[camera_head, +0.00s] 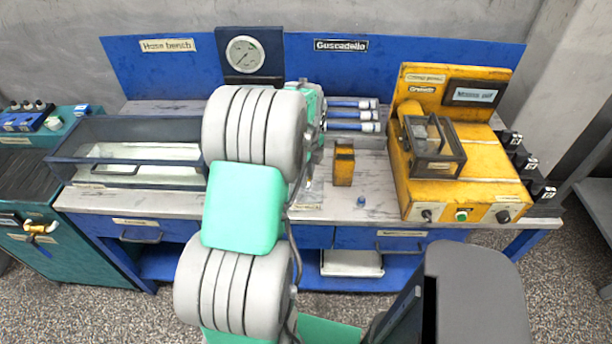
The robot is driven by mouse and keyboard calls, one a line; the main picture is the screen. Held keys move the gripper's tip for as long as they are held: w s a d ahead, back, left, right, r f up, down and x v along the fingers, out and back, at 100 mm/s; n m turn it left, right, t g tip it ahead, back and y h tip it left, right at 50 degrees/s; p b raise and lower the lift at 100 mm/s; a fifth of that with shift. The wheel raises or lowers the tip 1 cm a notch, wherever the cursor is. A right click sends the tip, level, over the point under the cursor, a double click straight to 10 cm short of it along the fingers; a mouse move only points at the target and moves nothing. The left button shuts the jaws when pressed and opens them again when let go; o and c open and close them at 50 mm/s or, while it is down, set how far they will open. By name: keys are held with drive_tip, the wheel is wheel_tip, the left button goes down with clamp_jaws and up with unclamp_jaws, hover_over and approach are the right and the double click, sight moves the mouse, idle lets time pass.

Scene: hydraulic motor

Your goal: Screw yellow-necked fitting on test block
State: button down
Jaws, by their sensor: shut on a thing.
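My arm stands in front of the bench's middle and hides much of it. My gripper (309,170) shows only as a narrow strip past the arm's right edge, low over the worktop. It is shut on a small part, apparently the yellow-necked fitting, whose shape is mostly hidden. A labelled pale plate (308,206) lies on the bench right below it. The test block is not clearly visible there, and I cannot tell whether the held part touches it. A yellow block (343,166) with a dark top stands upright just right of the gripper.
A small blue cap (361,201) lies near the worktop's front edge. Blue-ended cylinders (352,115) lie behind the yellow block. A yellow test unit (455,190) fills the right side, and a dark-framed tray (80,130) the left. A pressure gauge (244,54) stands behind.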

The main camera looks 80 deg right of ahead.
drive_tip(key=shift+a+f, duration=0.15)
drive_tip(key=shift+f, duration=0.05)
drive_tip(key=m, duration=0.5)
drive_tip(key=shift+f+m, duration=0.1)
drive_tip(key=shift+m, duration=0.3)
drive_tip(key=m, duration=0.5)
drive_tip(key=shift+s+f+m, duration=0.1)
drive_tip(key=shift+m, duration=0.3)
drive_tip(key=c, duration=1.3)
unclamp_jaws()
drive_tip(key=shift+d, duration=0.2)
drive_tip(key=shift+r, duration=0.25)
